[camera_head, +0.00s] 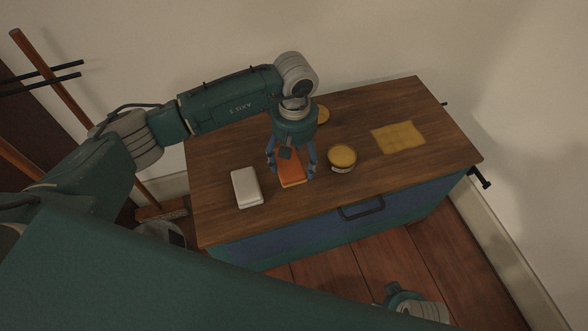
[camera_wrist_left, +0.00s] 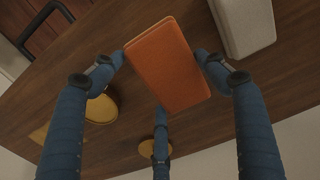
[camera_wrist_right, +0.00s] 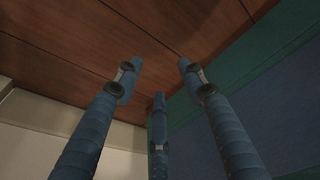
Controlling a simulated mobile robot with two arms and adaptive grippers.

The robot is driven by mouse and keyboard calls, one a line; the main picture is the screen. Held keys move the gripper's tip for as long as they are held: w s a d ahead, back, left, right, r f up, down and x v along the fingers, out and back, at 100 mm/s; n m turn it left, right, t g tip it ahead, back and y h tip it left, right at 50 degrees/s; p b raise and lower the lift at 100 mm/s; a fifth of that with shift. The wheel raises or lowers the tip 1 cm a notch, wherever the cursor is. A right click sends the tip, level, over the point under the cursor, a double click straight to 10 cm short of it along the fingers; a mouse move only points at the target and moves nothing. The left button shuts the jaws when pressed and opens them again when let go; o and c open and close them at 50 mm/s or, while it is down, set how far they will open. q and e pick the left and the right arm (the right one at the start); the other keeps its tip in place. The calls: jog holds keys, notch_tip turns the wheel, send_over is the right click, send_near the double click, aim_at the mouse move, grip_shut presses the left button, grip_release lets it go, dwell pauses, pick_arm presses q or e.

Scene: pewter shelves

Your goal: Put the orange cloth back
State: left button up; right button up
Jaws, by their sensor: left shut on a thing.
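The orange cloth (camera_head: 292,180) is a folded rectangular pad over the wooden top of the chest. My left gripper (camera_head: 291,167) points down at it from above, with its blue fingers on either side, shut on it. In the left wrist view the orange cloth (camera_wrist_left: 168,65) sits between the fingers (camera_wrist_left: 160,72); I cannot tell whether it still touches the wood. My right gripper (camera_wrist_right: 156,80) is open and empty, low in front of the chest over the floor.
On the chest top (camera_head: 228,150) a pale grey block (camera_head: 246,187) lies left of the orange cloth. A yellow-topped tin (camera_head: 342,157) stands close to its right. A flat yellow cloth (camera_head: 398,137) lies further right. A round yellow thing (camera_head: 322,114) is partly hidden behind my left gripper.

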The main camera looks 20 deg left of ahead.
aim_at(294, 170)
pick_arm(q)
jog(key=shift+f, duration=2.35)
pick_arm(e)
jog(key=shift+w+r, duration=0.2)
jog(key=shift+r, duration=0.75)
pick_arm(q)
jog(key=shift+b, duration=0.35)
jog(key=shift+f, duration=0.1)
jog(key=o, duration=1)
notch_tip(294, 170, up, 12)
jog(key=shift+r+p, duration=0.1)
jog(key=shift+p, duration=0.55)
pick_arm(e)
jog(key=f, duration=0.2)
jog(key=s+f, duration=0.1)
jog(key=f, duration=0.1)
jog(key=shift+r, duration=0.1)
